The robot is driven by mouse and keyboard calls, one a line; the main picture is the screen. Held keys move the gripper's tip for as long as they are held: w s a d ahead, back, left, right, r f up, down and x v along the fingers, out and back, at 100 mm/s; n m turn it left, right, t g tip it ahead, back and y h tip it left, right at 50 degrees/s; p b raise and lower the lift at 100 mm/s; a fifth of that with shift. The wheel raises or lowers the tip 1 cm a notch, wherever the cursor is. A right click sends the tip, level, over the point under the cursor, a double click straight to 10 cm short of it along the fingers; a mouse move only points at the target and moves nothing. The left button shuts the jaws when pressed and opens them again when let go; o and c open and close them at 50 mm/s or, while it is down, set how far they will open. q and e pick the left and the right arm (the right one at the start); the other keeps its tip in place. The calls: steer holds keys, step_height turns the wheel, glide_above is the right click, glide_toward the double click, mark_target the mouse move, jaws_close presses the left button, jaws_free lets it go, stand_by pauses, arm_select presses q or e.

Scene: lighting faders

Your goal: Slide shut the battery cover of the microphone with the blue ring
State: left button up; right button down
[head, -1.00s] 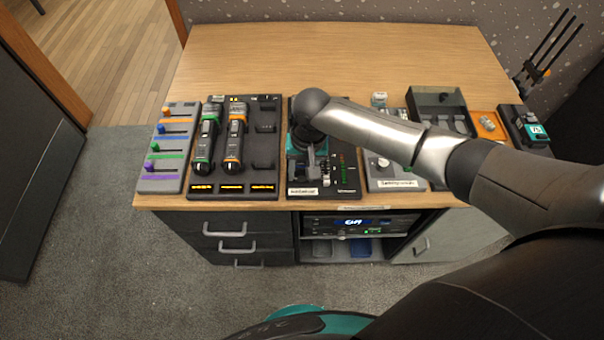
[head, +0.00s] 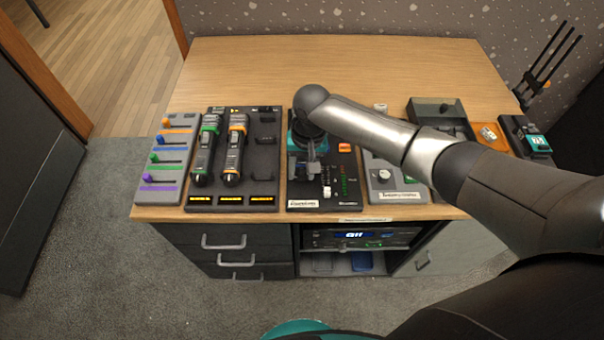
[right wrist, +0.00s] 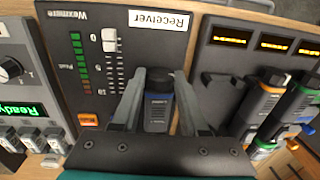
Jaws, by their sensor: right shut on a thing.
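My right gripper (head: 304,170) is low over the receiver panel (head: 300,196). In the right wrist view its two fingers (right wrist: 160,112) stand on either side of a dark microphone (right wrist: 157,110) with blue at its end, and are shut on it. The rest of that microphone is hidden by the gripper, and its battery cover cannot be made out. A green-ringed microphone (head: 206,150) and an orange-ringed microphone (head: 235,150) lie in the charging dock (head: 265,172); the dock's right-hand slot is empty. My left gripper is not in view.
A fader board (head: 165,160) with coloured knobs stands left of the dock. Right of the receiver are a grey knob panel (head: 395,196), a dark tray (head: 436,106) and an orange tray (head: 491,134). The back of the wooden table (head: 320,65) is clear.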

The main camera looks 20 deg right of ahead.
steer(key=shift+w+d, duration=0.15)
steer(key=shift+w, duration=0.4)
steer(key=shift+c, duration=1.7)
jaws_free()
steer(key=shift+r, duration=0.1)
